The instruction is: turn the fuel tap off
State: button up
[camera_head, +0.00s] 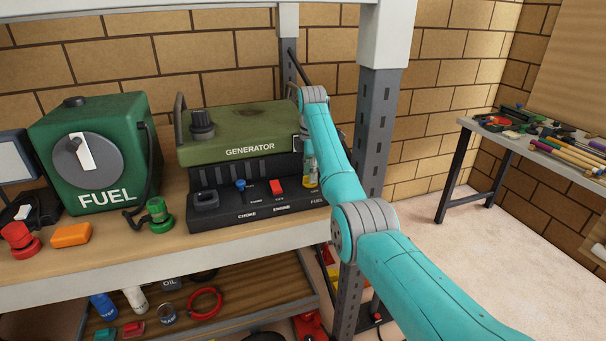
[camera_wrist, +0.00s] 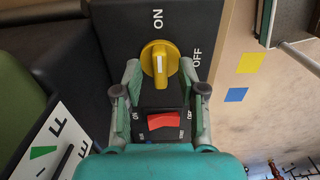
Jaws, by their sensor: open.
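The fuel tap is a yellow round knob (camera_wrist: 153,50) on the generator's dark panel in the wrist view. Its white mark stands upright in the picture, towards the ON label above; OFF is printed to the right. My gripper (camera_wrist: 160,72) is open, with one finger on each side of the knob. I cannot tell whether the fingers touch it. In the head view a bit of yellow tap (camera_head: 310,183) shows above the FUEL label at the panel's right end, partly hidden by my arm. The green generator (camera_head: 240,122) stands on the shelf.
A red rocker switch (camera_wrist: 165,121) sits close below the knob, between the fingers. A blue choke lever (camera_head: 240,185) is further left. A green FUEL tank (camera_head: 125,112) with a grey dial stands left of the generator. A grey rack post (camera_head: 378,130) rises close to my arm.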

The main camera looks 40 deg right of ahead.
jog(key=shift+f, duration=0.25)
grip_shut()
